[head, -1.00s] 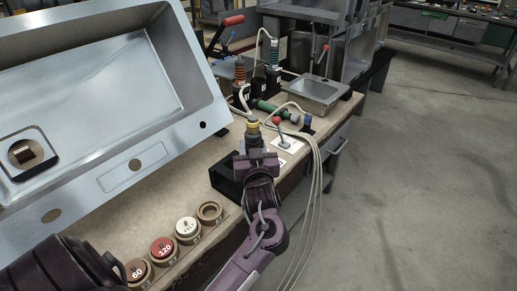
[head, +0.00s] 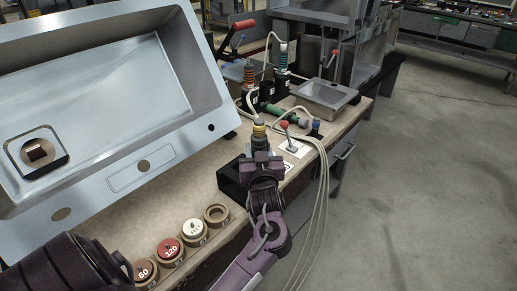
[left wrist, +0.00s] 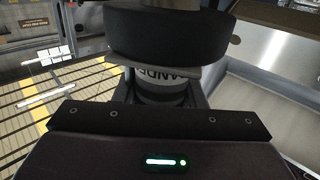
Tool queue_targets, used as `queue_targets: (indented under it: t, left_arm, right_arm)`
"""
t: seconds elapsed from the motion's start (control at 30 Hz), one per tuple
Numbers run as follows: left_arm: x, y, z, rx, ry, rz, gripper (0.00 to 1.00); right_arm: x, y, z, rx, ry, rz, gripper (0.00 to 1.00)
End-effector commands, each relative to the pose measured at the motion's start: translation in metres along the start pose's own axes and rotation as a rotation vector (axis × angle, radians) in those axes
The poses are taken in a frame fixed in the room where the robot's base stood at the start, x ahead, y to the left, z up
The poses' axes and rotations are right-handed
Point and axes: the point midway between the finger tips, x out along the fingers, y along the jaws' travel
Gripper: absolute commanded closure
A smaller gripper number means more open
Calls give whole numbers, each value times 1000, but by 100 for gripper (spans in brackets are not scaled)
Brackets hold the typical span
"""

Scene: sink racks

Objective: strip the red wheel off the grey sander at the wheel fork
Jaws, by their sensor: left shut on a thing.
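My left gripper (head: 262,158) is at the middle of the bench, shut on the grey sander (head: 260,140). The sander has a yellow band near its upper end. In the left wrist view the grey body (left wrist: 160,77), lettered with part of a word, stands in front of the gripper, with a thick dark round part (left wrist: 168,36) above it. I cannot see any red on the held sander. A red disc marked 120 (head: 168,249) sits in a round holder on the bench. I cannot clearly make out the wheel fork.
A black block (head: 232,182) stands just left of my gripper. A large steel sink (head: 110,90) fills the left. An empty round holder (head: 216,213) ends the row of discs. A red-knobbed lever (head: 285,125), hoses and a small steel basin (head: 325,95) lie beyond.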

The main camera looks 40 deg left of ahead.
Motion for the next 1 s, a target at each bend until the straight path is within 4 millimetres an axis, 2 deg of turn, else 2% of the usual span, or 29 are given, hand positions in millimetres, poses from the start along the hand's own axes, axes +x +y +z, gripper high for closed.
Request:
queue_targets:
  t: [1.0]
  left_arm:
    - [0,0,-3,-2,6,0,99]
  right_arm:
    - [-6,0,-1,0,0,0,100]
